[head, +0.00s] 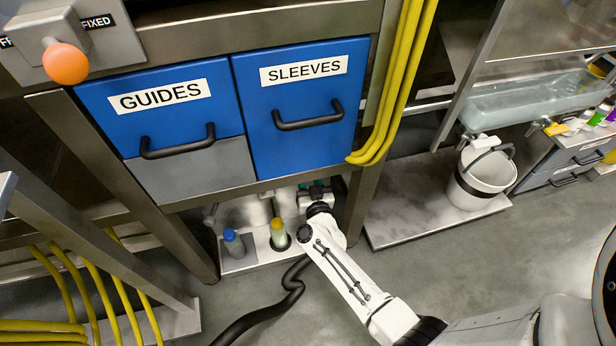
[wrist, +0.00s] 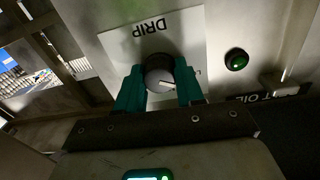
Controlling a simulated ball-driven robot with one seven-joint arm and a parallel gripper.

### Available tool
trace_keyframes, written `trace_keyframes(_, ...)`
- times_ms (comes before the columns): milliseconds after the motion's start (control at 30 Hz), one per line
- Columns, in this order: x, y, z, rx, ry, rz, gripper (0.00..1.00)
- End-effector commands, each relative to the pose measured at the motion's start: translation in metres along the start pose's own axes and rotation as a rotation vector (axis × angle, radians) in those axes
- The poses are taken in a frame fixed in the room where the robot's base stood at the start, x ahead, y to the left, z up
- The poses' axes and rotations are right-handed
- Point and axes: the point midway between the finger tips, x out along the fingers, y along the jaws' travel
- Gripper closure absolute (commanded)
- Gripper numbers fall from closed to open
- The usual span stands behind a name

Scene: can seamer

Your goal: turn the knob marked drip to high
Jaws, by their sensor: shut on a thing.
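The drip knob (wrist: 159,75) is a dark round knob with a grey face and a pale pointer line. In the wrist view it sits on a white label (wrist: 153,26) reading DRIP, which appears upside down. The pointer aims to the right and slightly down in that view. My gripper (wrist: 160,88) has its two teal fingers on either side of the knob, shut on it. The finger tips hide most of the smaller lettering on the label. In the head view my gripper (head: 314,193) reaches under the blue drawers, and the knob is hidden there.
A green lit button (wrist: 236,59) sits right of the knob. Blue GUIDES (head: 160,100) and SLEEVES (head: 305,95) drawers hang above my arm. Bottles with blue (head: 230,235) and yellow (head: 278,225) caps stand left of my gripper. Yellow hoses (head: 395,90) run down at the right.

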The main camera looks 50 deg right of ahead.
Motion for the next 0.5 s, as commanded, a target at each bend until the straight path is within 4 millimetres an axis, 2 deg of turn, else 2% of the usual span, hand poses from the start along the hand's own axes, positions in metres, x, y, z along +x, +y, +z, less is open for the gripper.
trace_keyframes(33, -0.0001, 0.0000, 0.0000, 0.000, 0.000, 0.000, 0.72)
trace_keyframes(267, -0.0001, 0.0001, 0.0000, 0.000, 0.000, 0.000, 0.93)
trace_keyframes(500, -0.0003, -0.0006, -0.0002, 0.022, -0.001, -0.001, 0.93)
